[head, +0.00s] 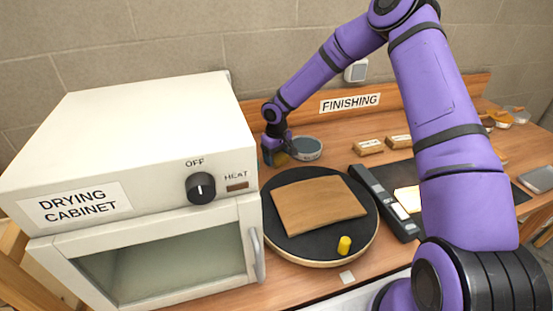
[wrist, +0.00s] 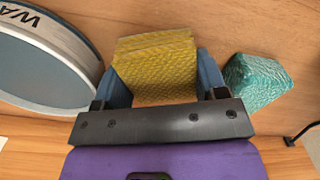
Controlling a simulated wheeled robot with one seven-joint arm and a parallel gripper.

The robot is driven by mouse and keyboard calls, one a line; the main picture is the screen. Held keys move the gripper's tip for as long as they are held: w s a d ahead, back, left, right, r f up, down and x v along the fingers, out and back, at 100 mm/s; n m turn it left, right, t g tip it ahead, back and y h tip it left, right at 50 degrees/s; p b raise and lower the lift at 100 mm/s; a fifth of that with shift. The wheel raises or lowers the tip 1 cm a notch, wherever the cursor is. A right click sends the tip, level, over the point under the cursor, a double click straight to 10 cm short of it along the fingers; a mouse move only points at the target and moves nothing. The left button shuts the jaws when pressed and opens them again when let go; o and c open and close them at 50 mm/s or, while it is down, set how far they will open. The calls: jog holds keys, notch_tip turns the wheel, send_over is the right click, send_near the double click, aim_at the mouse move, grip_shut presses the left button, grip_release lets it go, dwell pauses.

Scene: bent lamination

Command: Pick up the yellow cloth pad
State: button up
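The yellow cloth pad (wrist: 155,70) is a textured, layered block at the top middle of the wrist view. It sits between the two blue fingers of my gripper (wrist: 166,82). The fingers are spread wide, one along each side of it. I cannot tell whether both press on it. In the head view my gripper (head: 276,152) is low over the bench, left of a round grey-blue tin, and mostly hides the pad.
A round blue-grey tin (wrist: 45,65) is close on the left in the wrist view, and a teal cloth block (wrist: 257,80) is close on the right. The drying cabinet (head: 130,140) stands left. A turntable (head: 282,249) with a brown bent sheet (head: 318,205) is in front.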

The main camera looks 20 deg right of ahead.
aim_at(276, 155)
jog(key=c, duration=0.4)
jog(key=shift+o, duration=0.2)
notch_tip(276, 155, up, 10)
jog(key=shift+r, duration=0.1)
